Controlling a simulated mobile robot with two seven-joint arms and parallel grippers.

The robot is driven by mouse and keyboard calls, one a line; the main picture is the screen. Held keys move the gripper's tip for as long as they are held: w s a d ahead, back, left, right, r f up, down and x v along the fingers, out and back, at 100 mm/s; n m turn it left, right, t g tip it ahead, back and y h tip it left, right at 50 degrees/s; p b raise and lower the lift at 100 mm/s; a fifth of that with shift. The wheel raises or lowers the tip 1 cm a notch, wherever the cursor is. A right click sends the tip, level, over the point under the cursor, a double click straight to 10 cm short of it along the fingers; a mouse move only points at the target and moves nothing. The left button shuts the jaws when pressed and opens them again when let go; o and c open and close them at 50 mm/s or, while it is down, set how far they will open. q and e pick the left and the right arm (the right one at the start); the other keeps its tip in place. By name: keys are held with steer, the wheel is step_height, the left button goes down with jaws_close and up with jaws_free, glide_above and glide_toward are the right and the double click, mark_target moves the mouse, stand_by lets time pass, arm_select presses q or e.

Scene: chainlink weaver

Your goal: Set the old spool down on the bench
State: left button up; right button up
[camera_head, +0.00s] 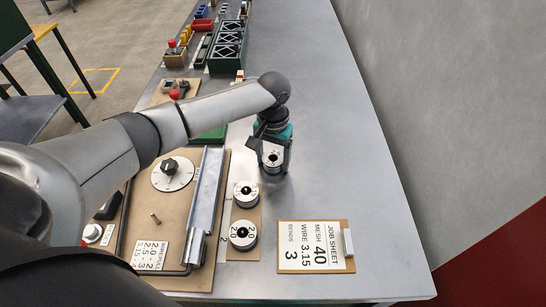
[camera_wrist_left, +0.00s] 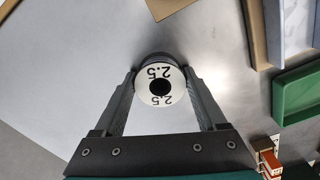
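The spool marked 2.5 (camera_wrist_left: 160,84), with a white face and a dark centre hole, is between the fingers of my left gripper (camera_wrist_left: 159,88) in the left wrist view. The fingers press on its two sides. In the head view the gripper (camera_head: 272,150) is low over the bench (camera_head: 325,160), right of the wooden board, with the spool (camera_head: 272,158) at its tips. I cannot tell whether the spool's underside touches the bench. My right gripper is not in view.
Two more spools, an upper one (camera_head: 246,194) and a lower one marked 2.0 (camera_head: 242,235), stand on a wooden strip. A job sheet (camera_head: 315,246) lies right of them. A board with a dial (camera_head: 172,174) is at left. Bare bench extends right of the gripper.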

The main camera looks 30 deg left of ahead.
arm_select(q)
steer(key=o, duration=0.3)
step_height(320, 180, up, 12)
steer(key=shift+r+p, duration=0.15)
steer(key=shift+p, duration=1.05)
